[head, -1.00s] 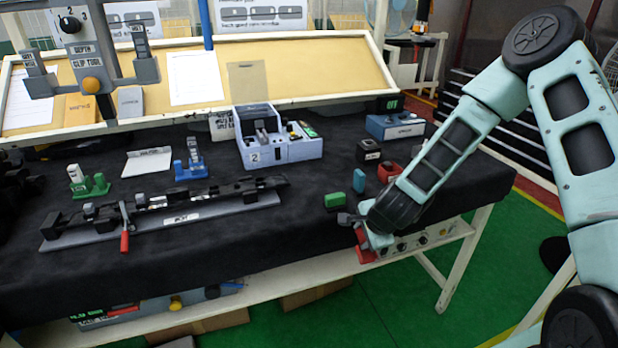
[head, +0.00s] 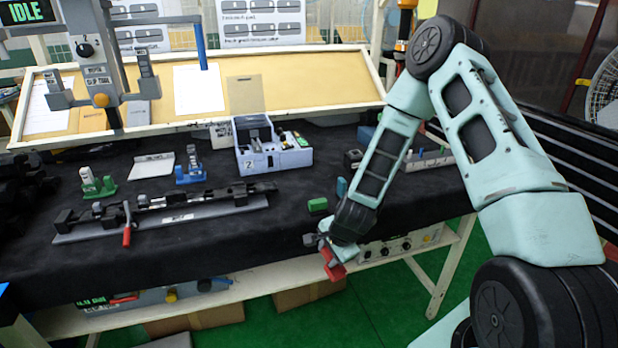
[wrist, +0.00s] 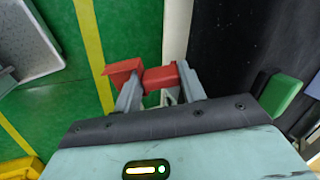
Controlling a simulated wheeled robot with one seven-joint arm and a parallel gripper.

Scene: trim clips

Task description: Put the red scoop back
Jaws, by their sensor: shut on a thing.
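The red scoop (wrist: 160,78) is between the fingers of my gripper (wrist: 158,92) in the wrist view, with a boxy red part sticking out to the left. In the head view my gripper (head: 328,248) is at the table's front edge, low over the green floor side. The red scoop (head: 333,266) hangs just below and beyond the table edge there. My gripper is shut on it. Part of the scoop is hidden by the fingers.
A green block (head: 317,204) sits near the table edge, beside my gripper; it also shows in the wrist view (wrist: 281,95). A grey-white tray of parts (head: 272,158) stands behind. A long clip rail with a red handle (head: 127,237) lies to the left. Dark cloth between them is clear.

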